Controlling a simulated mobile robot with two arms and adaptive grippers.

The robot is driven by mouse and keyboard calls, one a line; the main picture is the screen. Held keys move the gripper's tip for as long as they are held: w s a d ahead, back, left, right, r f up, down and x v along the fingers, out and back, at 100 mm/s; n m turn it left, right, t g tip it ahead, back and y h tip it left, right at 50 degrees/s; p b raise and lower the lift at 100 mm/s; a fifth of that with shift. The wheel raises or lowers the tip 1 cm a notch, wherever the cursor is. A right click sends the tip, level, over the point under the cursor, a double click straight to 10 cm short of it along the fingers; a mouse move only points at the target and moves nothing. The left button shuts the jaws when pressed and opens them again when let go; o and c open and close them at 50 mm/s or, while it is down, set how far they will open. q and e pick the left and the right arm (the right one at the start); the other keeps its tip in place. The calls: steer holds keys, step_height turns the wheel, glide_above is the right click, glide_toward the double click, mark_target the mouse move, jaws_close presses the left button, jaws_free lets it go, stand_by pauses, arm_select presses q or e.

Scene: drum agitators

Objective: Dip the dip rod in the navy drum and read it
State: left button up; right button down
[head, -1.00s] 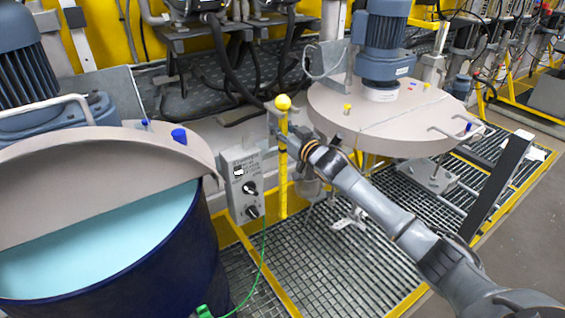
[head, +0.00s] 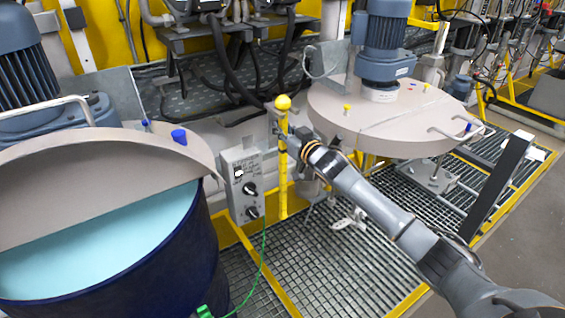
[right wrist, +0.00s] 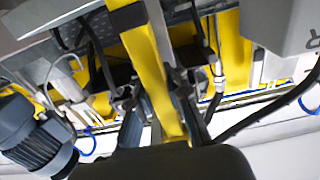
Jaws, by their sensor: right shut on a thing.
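The dip rod (head: 283,185) is a yellow upright bar with a yellow ball on top. It stands in the middle of the head view, to the right of the grey control box. My right gripper (head: 285,133) is shut on it below the ball. In the right wrist view the yellow rod (right wrist: 150,70) runs between the two fingers (right wrist: 165,118). The navy drum (head: 160,275) is at the left, with light blue liquid (head: 110,240) showing where its beige lid (head: 100,175) leaves the front open. The rod is apart from the drum. My left gripper is not in view.
A grey control box (head: 242,185) with black knobs stands between drum and rod. A green cable (head: 262,265) hangs from it to a green clamp at the drum. A second lidded drum (head: 385,110) with a motor stands at right. Grating floor lies in front.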

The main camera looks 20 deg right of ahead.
steer(key=shift+r, duration=0.35)
steer(key=shift+s+p, duration=0.1)
steer(key=shift+p, duration=0.2)
steer(key=shift+s+d+p, duration=0.1)
steer(key=shift+s+p, duration=0.25)
steer(key=shift+s, duration=0.2)
steer(key=s+d+p, duration=0.1)
steer(key=s+p, duration=0.2)
steer(key=s, duration=0.5)
steer(key=shift+s+p, duration=0.3)
steer(key=shift+s, duration=0.05)
steer(key=shift+d, duration=0.1)
